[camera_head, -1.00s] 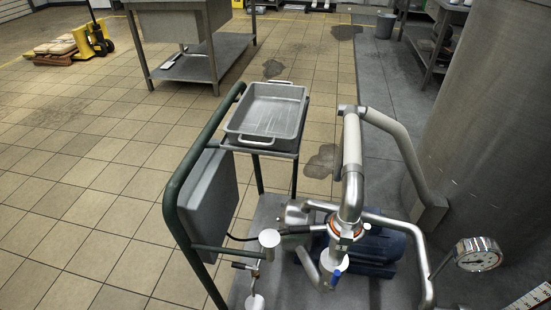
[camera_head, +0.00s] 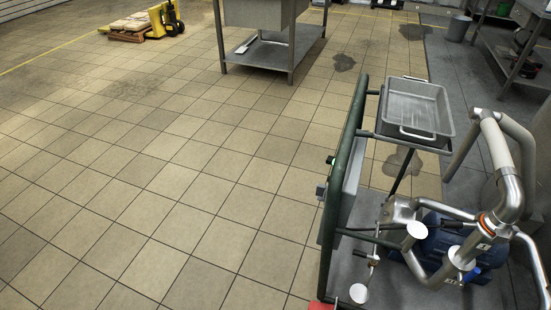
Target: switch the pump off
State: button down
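The pump is a dark blue motor body (camera_head: 437,252) low on the grey base plate at the right, partly hidden by steel pipes. A grey control box (camera_head: 343,196) hangs on the green tube frame (camera_head: 350,150) and shows nearly edge-on. On its left face sit a small green knob or lamp (camera_head: 330,160) and a dark switch-like part (camera_head: 321,191). Their markings and setting are too small to read. My gripper is not in view.
A steel tray (camera_head: 414,108) rests on the stand. A steel table (camera_head: 268,45) stands at the back, with a yellow pallet truck (camera_head: 166,19) at the far left. A grey bucket (camera_head: 458,28) is at the back right. The tiled floor left of the frame is clear.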

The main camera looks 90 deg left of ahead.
aim_at(329, 161)
jog(key=k, duration=0.8)
jog(key=u, duration=2.2)
jog(key=i, duration=1)
jog(key=u, duration=0.05)
jog(key=k, duration=1.3)
jog(key=u, duration=0.65)
jog(key=i, duration=0.65)
jog(key=u, duration=1.05)
jog(key=i, duration=2)
jog(key=z, duration=0.3)
